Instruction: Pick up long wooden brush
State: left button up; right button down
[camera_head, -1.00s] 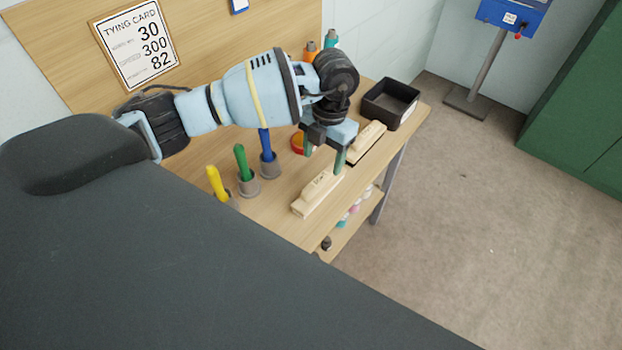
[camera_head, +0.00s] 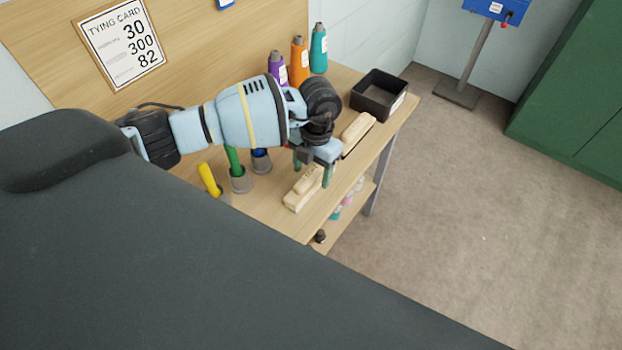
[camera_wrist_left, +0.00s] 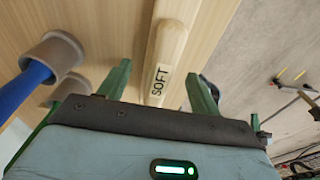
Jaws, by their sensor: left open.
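A pale wooden brush (camera_head: 294,202) lies near the front edge of the wooden table. The left wrist view shows its long handle (camera_wrist_left: 168,48), marked SOFT. A second wooden brush (camera_head: 358,131), with a dark underside, lies farther back toward the right edge. I cannot tell from the head view which is longer. My left gripper (camera_head: 312,174) is open, above the SOFT brush, with its green fingers on either side of the handle. My right gripper is not in view.
Holders with yellow (camera_head: 208,178), green (camera_head: 233,160) and blue (camera_head: 260,155) handles stand left of the gripper. Purple, orange and teal cones (camera_head: 318,50) stand behind. A black bin (camera_head: 378,95) is at the back right. A lower shelf (camera_head: 345,220) holds small items.

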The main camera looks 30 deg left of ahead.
pick_arm(q)
jog(key=shift+f, duration=0.65)
jog(key=shift+c, duration=0.3)
jog(key=shift+r, duration=0.1)
jog(key=c, duration=1.1)
